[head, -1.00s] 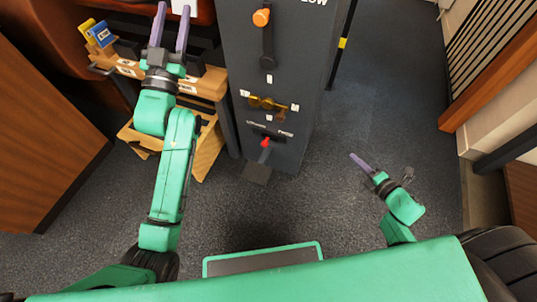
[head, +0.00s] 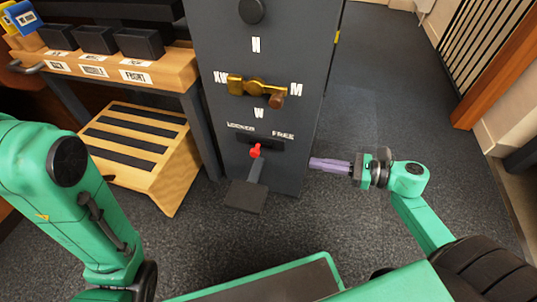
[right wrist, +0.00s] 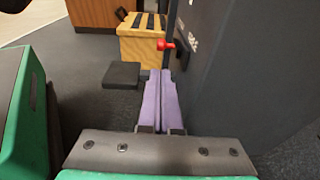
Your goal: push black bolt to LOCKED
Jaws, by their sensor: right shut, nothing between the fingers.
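A dark grey column (head: 295,60) carries a black bolt (head: 262,142) low on its front, under the labels LOCKED (head: 240,128) on the left and FREE (head: 283,134) on the right. A lever with a red knob (head: 255,150) sticks out just below the bolt and partly covers it. I cannot tell the bolt's exact position in its travel. My right gripper (head: 312,163) is shut and empty, just right of the column's lower right edge, its purple fingers pointing left. In the right wrist view the fingers (right wrist: 165,85) point toward the red knob (right wrist: 166,45). My left gripper is out of view.
A brass handle (head: 250,86) among letter marks sits above the bolt. A dark pedal plate (head: 245,197) juts out below. A wooden step stool (head: 135,145) and a bench with black bins (head: 140,42) stand left. Carpet right of the column is clear.

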